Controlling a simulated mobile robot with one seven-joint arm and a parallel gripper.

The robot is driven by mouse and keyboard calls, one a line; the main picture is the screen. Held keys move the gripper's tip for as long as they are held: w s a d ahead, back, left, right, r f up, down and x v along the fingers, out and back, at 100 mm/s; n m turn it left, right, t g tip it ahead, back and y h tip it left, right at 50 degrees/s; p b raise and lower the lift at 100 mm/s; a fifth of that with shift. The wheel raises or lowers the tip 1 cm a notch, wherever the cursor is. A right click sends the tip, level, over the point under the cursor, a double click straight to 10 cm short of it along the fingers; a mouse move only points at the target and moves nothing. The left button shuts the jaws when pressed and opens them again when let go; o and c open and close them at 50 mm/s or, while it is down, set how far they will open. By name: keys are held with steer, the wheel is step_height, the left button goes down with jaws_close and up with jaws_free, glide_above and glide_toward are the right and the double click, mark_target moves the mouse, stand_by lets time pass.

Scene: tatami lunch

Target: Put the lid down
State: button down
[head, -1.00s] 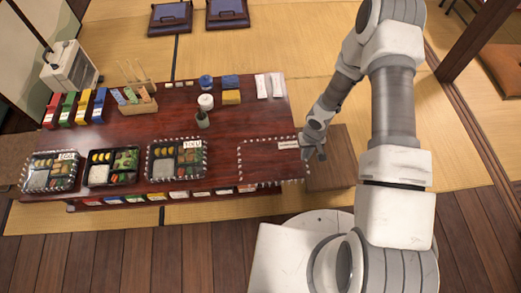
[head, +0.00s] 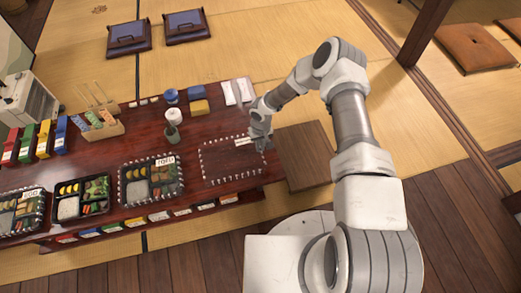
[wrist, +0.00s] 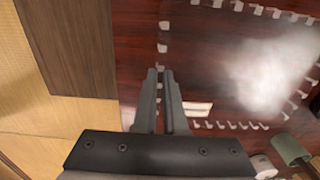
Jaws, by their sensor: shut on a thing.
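My gripper (head: 262,141) is at the right end of the dark red table (head: 215,103). It is shut on the edge of a clear lid (head: 232,162) with a pale scalloped rim and a small white label. In the wrist view the fingers (wrist: 162,74) pinch the rim, and the lid (wrist: 230,68) spreads to the right with a bright glare on it. The lid is over bare tabletop; I cannot tell whether it touches the wood. An open lunch box (head: 95,195) stands between two lidded boxes, one at its right (head: 152,180) and one at its left (head: 20,213).
A brown wooden board or low seat (head: 304,155) is right of the table. A white cup (head: 173,115), a green cup (head: 172,134), a yellow block (head: 199,107) and white packets (head: 237,92) stand towards the back. Coloured boxes (head: 43,142) line the left.

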steer(key=shift+f, duration=1)
steer(key=c, duration=1)
jaws_free()
step_height(320, 180, up, 12)
steer(key=p, duration=0.3)
steer(key=shift+d+r+p, duration=0.15)
steer(key=shift+r+p, duration=0.1)
steer(key=shift+p, duration=0.1)
